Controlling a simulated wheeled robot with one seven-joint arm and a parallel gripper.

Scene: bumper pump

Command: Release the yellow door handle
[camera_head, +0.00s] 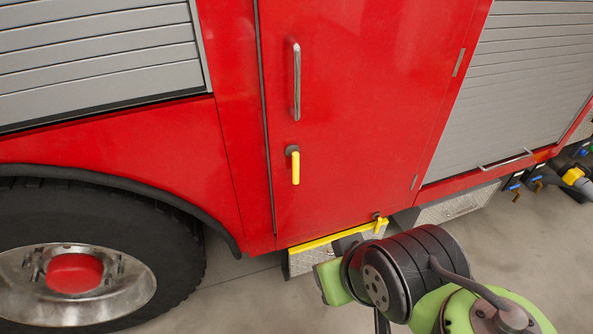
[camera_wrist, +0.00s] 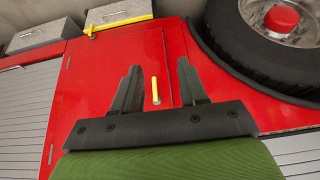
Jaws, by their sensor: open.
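The yellow door handle (camera_head: 295,168) hangs straight down from a dark mount on the red door (camera_head: 360,110), below a chrome grab bar. In the wrist view, which looks upside down, the yellow handle (camera_wrist: 155,90) shows between my two dark fingers. My gripper (camera_wrist: 159,66) is open, with nothing held. The fingers appear apart from the handle; the exact distance is hard to tell. In the head view my arm is low and to the right of the handle, and the fingers are mostly hidden.
The chrome grab bar (camera_head: 297,80) stands out from the door. A yellow-edged step (camera_head: 310,252) lies below it, with a small yellow lever (camera_head: 378,222) near its right end. A large wheel (camera_head: 75,270) is at left. Grey shutters (camera_head: 530,70) flank the door. The grey floor is clear at front.

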